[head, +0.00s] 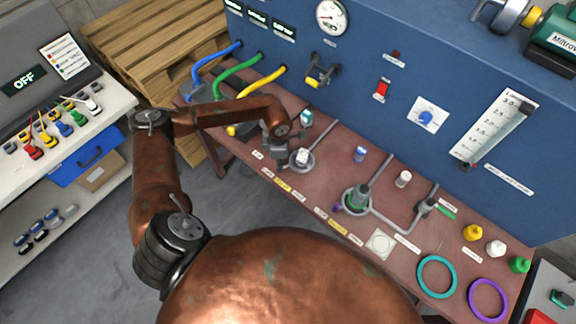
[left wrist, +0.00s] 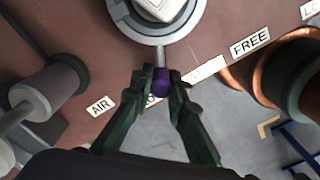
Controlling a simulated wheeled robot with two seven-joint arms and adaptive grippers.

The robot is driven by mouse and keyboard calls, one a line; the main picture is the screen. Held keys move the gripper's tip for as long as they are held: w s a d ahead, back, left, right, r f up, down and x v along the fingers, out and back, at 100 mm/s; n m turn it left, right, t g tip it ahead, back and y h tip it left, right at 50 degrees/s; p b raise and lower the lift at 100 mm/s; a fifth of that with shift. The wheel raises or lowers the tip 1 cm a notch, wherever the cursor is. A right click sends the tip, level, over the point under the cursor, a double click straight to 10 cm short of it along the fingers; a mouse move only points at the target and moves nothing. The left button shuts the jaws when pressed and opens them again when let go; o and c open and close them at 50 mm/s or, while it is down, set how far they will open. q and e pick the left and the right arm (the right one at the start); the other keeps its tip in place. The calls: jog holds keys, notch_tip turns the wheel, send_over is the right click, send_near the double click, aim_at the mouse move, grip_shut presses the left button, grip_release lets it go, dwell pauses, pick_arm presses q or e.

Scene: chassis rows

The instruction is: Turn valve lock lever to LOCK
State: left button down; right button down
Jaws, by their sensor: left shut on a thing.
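The valve lock lever shows in the left wrist view as a short grey rod with a purple knob (left wrist: 162,82). It runs from a round grey base (left wrist: 190,30) with a white block (left wrist: 158,6) on top. That base also shows in the head view (head: 309,167) on the reddish bench. My left gripper (left wrist: 160,88) is shut on the purple knob, over the bench's front edge. It also shows in the head view (head: 279,162), where it hides the knob. The lever points at the edge labels, near a partly hidden label starting "LO" (left wrist: 150,100). My right gripper is not in view.
A FREE label (left wrist: 250,42) and an AIR label (left wrist: 100,106) lie along the edge. A second round valve base (head: 352,210) with a purple knob (head: 336,207) and grey pipes stands to the right. Blue, green and yellow hoses (head: 262,80) meet the blue panel behind.

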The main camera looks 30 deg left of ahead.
pick_arm(q)
jog(key=shift+w, duration=0.1)
dwell(0.3)
jog(key=c, duration=1.8)
grip_release()
jog(key=shift+c, duration=0.2)
notch_tip(320, 180, up, 12)
